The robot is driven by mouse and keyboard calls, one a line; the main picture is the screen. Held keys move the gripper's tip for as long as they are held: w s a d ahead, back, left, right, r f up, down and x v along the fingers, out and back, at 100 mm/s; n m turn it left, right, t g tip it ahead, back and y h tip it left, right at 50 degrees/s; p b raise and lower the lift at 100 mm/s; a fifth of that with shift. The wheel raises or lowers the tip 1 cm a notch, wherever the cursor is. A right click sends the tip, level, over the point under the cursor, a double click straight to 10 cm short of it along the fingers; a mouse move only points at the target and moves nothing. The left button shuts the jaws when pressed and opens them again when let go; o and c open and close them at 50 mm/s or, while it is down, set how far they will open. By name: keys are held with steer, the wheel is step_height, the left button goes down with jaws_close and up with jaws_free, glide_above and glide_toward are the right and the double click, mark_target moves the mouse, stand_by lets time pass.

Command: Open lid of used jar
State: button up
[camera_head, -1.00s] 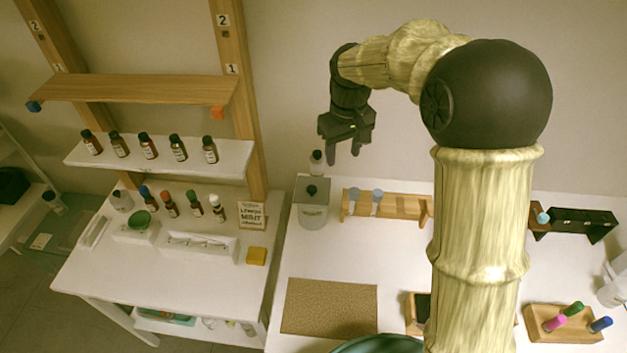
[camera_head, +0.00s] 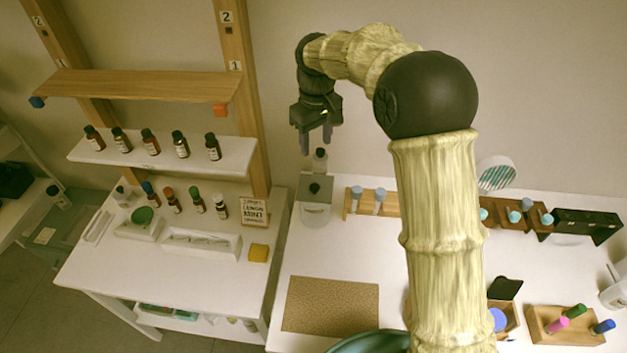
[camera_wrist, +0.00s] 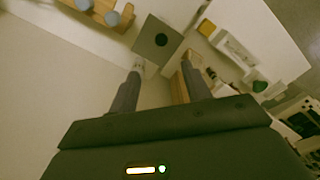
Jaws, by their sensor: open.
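The jar (camera_head: 316,213) stands at the back left of the right-hand white table. Its square grey lid (camera_head: 303,186) is on, with a round black knob (camera_head: 315,188) on top. In the wrist view the lid (camera_wrist: 149,48) and knob (camera_wrist: 161,39) lie ahead of the fingertips. My gripper (camera_head: 317,146) hangs above the jar with its fingers pointing down, apart from the knob. In the wrist view my gripper (camera_wrist: 161,70) is open and empty.
A wooden rack (camera_head: 392,206) stands to the jar's right. A brown mat (camera_head: 330,306) lies in front. The left table holds several bottles and a sign (camera_head: 253,211).

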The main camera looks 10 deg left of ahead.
mark_target(315, 186)
step_height(315, 186, down, 15)
steer(key=p, duration=0.3)
steer(key=shift+a+r+p, duration=0.1)
steer(key=shift+a+p, duration=0.05)
steer(key=shift+p, duration=0.2)
jaws_close()
steer(key=shift+a+r, duration=0.1)
steer(key=shift+a, duration=0.05)
